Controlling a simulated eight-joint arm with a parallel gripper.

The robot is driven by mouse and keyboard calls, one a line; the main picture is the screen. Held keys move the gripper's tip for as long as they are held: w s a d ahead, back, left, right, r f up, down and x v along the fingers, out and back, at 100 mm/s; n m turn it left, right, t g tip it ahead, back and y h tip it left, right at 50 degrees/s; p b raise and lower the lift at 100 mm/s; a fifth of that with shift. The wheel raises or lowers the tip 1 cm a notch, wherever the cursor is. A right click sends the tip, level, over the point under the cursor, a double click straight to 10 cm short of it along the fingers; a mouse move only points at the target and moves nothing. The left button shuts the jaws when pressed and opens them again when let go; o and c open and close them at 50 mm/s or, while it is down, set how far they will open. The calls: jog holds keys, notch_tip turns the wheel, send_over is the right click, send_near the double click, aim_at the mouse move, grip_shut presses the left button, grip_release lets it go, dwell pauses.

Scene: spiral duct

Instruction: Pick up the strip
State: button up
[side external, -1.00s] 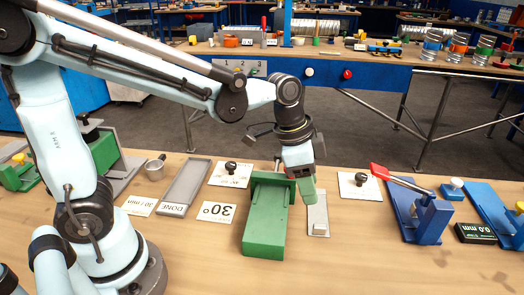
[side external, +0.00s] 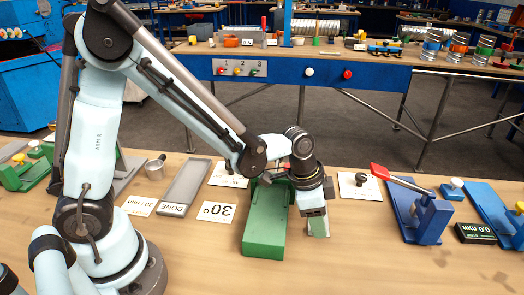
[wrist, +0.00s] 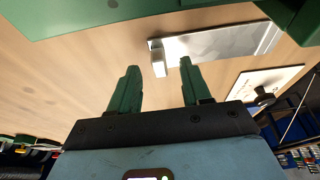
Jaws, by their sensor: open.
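The strip (wrist: 225,42) is a flat, shiny grey metal piece lying on the wooden table in the wrist view. A small pale upright block (wrist: 158,58) stands at its near-left end. My gripper (wrist: 159,66) is open, its two green fingers apart. In the wrist view the block shows between the fingertips, with nothing gripped. In the side view my gripper (side external: 318,228) is low over the strip and hides most of it. I cannot tell whether the fingers touch the block.
A green fixture (side external: 264,225) stands close left of my gripper. A white card with a black knob (side external: 361,186) lies behind to the right, and a blue clamp with a red handle (side external: 425,215) farther right. A grey DONE tray (side external: 186,186) is at left. The front table is clear.

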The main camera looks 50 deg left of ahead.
jog(key=shift+w+d+f, duration=0.15)
jog(key=shift+f, duration=0.45)
grip_shut()
jog(key=shift+r, duration=0.1)
jog(key=shift+r, duration=0.5)
jog(key=r, duration=0.2)
jog(key=s+d+r, duration=0.1)
jog(key=shift+r, duration=0.3)
jog(key=s+d+r, duration=0.3)
jog(key=s+r, duration=0.1)
jog(key=r, duration=0.2)
jog(key=s+d+r, duration=0.3)
jog(key=r, duration=0.4)
jog(key=shift+s+d, duration=0.35)
jog(key=shift+s, duration=0.05)
